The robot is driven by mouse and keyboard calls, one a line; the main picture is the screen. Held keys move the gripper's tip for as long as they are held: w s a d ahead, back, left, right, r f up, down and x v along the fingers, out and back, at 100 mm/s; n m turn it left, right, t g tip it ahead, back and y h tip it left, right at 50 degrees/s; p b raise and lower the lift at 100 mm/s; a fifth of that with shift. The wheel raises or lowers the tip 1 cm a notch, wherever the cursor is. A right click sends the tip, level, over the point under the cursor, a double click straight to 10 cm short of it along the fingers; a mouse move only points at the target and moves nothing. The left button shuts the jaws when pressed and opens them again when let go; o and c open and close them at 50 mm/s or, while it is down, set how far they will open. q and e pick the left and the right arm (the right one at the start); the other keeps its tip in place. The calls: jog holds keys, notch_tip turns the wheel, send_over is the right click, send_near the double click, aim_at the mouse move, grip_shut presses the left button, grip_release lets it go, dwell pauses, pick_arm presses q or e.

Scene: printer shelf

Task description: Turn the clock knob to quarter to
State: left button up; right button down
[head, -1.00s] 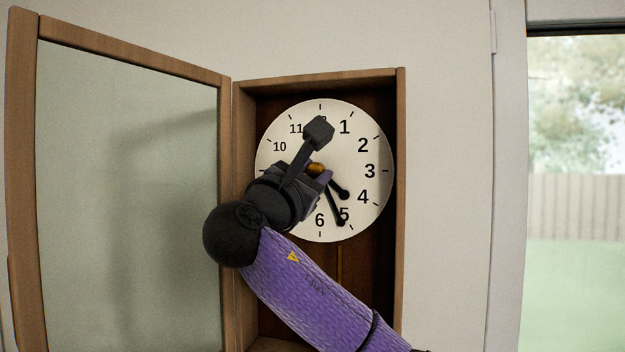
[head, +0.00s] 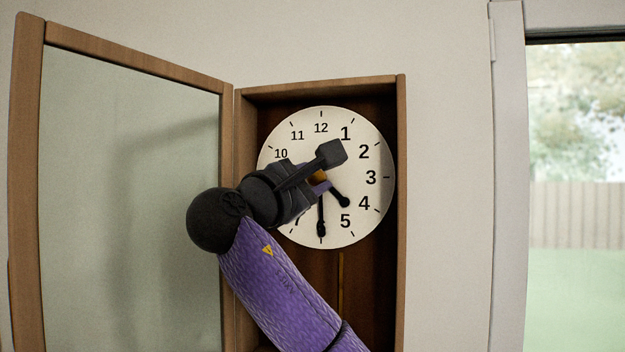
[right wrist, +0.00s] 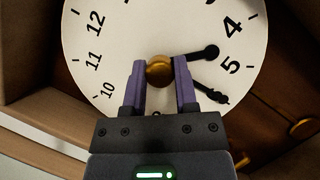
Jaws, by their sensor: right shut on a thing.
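The white clock face (head: 345,225) sits in an open wooden case. It also shows in the right wrist view (right wrist: 165,25). The brass knob (head: 319,177) is at its centre, partly hidden by my gripper in the head view. In the right wrist view the knob (right wrist: 159,69) is between the two purple fingers of my right gripper (right wrist: 160,72), which is shut on it. The long minute hand (head: 321,215) points straight down at the 6, whose numeral it covers. The short hour hand (head: 339,195) points between 4 and 5. My left gripper is not in view.
The glazed wooden door (head: 130,180) of the case stands open at the left, close to my right arm. The case's right side wall (head: 401,200) rises beside the clock face. A window (head: 580,180) is at the far right.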

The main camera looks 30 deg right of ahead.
jog(key=shift+c, duration=1.9)
grip_release()
jog(key=b+v, duration=0.5)
jog(key=v, duration=0.5)
